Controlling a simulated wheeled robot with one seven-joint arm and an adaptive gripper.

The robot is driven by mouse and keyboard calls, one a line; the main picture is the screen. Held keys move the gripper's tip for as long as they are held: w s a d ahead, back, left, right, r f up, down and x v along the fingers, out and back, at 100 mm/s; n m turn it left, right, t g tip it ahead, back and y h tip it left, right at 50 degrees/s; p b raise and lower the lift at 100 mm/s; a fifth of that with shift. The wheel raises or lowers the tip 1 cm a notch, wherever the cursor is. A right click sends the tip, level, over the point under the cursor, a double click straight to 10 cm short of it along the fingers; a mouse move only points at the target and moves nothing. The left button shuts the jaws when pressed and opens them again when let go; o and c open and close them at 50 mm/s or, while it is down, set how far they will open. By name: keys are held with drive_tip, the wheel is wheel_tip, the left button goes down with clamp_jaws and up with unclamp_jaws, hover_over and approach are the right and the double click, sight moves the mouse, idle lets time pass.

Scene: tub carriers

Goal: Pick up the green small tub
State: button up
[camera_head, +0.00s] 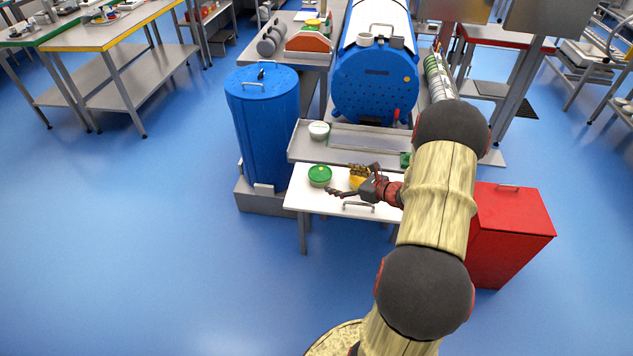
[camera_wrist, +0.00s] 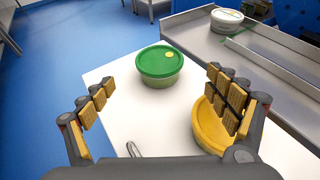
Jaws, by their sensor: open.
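The green small tub (camera_head: 319,176) stands upright on a white table (camera_head: 300,198), left of my gripper. In the wrist view the green tub (camera_wrist: 160,66) has a green lid with a small yellow spot, and it sits beyond my fingertips, between their lines. My gripper (camera_head: 345,181) is open and empty, with its padded fingers (camera_wrist: 165,90) spread wide. A yellow tub (camera_wrist: 208,128) stands on the same table, close by the right finger and partly hidden by it. In the head view the yellow tub (camera_head: 357,183) is mostly behind my gripper.
A white tub (camera_wrist: 227,19) stands on the grey metal ledge (camera_wrist: 190,28) behind the table. A metal handle (camera_head: 358,206) is at the table's front. A blue drum (camera_head: 262,130) stands to the left and a red bin (camera_head: 512,230) to the right. Blue floor in front is clear.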

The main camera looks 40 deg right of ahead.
sight(322, 174)
drive_tip(key=b+x, duration=0.2)
drive_tip(key=x, duration=0.8)
drive_tip(key=shift+w+a+f, duration=0.1)
drive_tip(key=shift+w+f, duration=0.1)
drive_tip(key=shift+f, duration=0.05)
drive_tip(key=shift+r, duration=0.1)
drive_tip(key=shift+c, duration=0.4)
drive_tip(key=c, duration=1.3)
drive_tip(key=shift+r, duration=0.1)
